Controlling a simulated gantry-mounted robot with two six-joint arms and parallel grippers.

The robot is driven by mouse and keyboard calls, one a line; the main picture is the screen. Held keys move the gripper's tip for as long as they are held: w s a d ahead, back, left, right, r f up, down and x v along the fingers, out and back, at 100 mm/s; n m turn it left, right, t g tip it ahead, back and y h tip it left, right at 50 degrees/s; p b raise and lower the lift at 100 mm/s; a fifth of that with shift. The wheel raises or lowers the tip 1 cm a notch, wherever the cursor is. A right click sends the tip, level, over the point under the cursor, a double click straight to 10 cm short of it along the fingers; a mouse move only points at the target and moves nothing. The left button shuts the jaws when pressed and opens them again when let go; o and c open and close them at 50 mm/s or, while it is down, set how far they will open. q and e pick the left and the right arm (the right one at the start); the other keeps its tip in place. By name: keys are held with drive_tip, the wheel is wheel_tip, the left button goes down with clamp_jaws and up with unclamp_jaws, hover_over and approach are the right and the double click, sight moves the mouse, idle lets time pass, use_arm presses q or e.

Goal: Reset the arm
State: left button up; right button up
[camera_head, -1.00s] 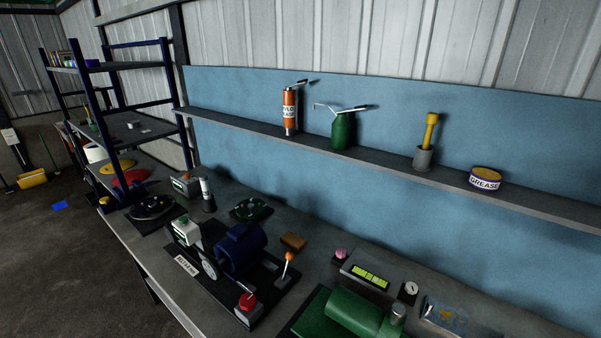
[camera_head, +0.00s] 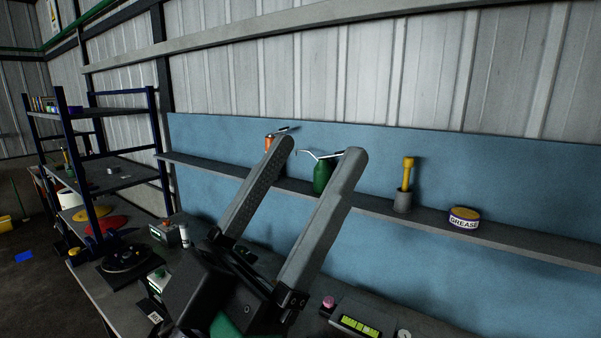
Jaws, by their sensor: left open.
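My left gripper (camera_head: 313,150) is raised in the middle of the head view, close to the camera. Its two long grey fingers point up and stand well apart, with nothing held between them. The fingers overlap the shelf in the picture and partly cover the orange grease tube (camera_head: 269,143) and the green oil can (camera_head: 322,176). The gripper body hides much of the workbench behind it. My right gripper is not in view.
A shelf (camera_head: 380,206) on the blue panel also bears a yellow-handled tool in a grey cup (camera_head: 404,190) and a grease tin (camera_head: 464,218). A blue rack (camera_head: 160,120) stands at left. Devices, including a green-display box (camera_head: 358,326), crowd the bench.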

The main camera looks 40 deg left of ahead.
use_arm(q)
wheel_tip(320, 180, up, 17)
drive_tip(key=p, duration=1.7)
wheel_tip(320, 180, down, 31)
drive_tip(key=b, duration=3)
drive_tip(key=shift+b, duration=0.35)
drive_tip(key=shift+w+a, duration=0.1)
drive_tip(key=shift+o, duration=0.4)
